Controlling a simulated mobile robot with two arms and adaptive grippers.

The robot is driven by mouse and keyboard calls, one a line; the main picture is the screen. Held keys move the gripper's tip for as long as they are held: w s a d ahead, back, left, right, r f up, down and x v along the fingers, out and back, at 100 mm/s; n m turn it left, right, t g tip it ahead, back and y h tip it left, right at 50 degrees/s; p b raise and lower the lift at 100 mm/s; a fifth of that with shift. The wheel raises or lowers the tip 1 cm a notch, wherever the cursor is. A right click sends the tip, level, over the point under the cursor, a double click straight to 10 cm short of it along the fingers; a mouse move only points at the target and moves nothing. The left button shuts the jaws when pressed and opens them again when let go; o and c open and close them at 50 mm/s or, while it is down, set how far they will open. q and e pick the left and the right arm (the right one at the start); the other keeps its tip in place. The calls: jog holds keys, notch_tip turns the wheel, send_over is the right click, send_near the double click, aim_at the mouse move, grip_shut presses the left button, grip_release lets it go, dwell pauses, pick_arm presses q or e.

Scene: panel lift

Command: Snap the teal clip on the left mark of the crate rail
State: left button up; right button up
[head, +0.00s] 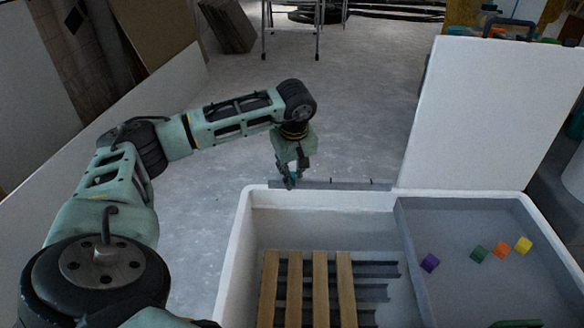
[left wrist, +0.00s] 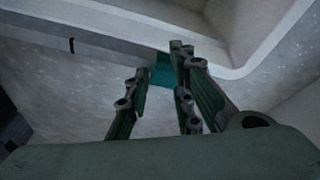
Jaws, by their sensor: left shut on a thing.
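My left gripper (head: 291,182) is at the left end of the grey rail (head: 345,185) on the crate's far rim. In the left wrist view, its two fingers (left wrist: 162,88) are shut on the teal clip (left wrist: 161,72), which shows between the tips against the pale crate. The clip is mostly hidden by the fingers in the head view. I cannot tell whether the clip touches the rail. Small dark marks stand along the rail, and one dark mark (left wrist: 72,45) shows in the left wrist view, apart from the clip. My right gripper is not in view.
The white crate (head: 243,240) holds wooden slats (head: 293,290) and a grey tray (head: 460,245) with several coloured cubes. A tall white panel (head: 480,115) stands behind its right half. Floor behind the crate's left half is clear.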

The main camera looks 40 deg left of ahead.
pick_arm(q)
jog(key=shift+o, duration=0.5)
jog(key=shift+s+d+f, duration=0.15)
jog(key=shift+s+f, duration=0.05)
jog(key=shift+f, duration=0.6)
jog(key=o, duration=1)
jog(key=shift+f, duration=0.2)
jog(key=shift+r, duration=0.1)
jog(key=v, duration=1.2)
jog(key=shift+w+a+r, duration=0.15)
jog(key=shift+w+a, duration=0.1)
jog(key=shift+w, duration=0.05)
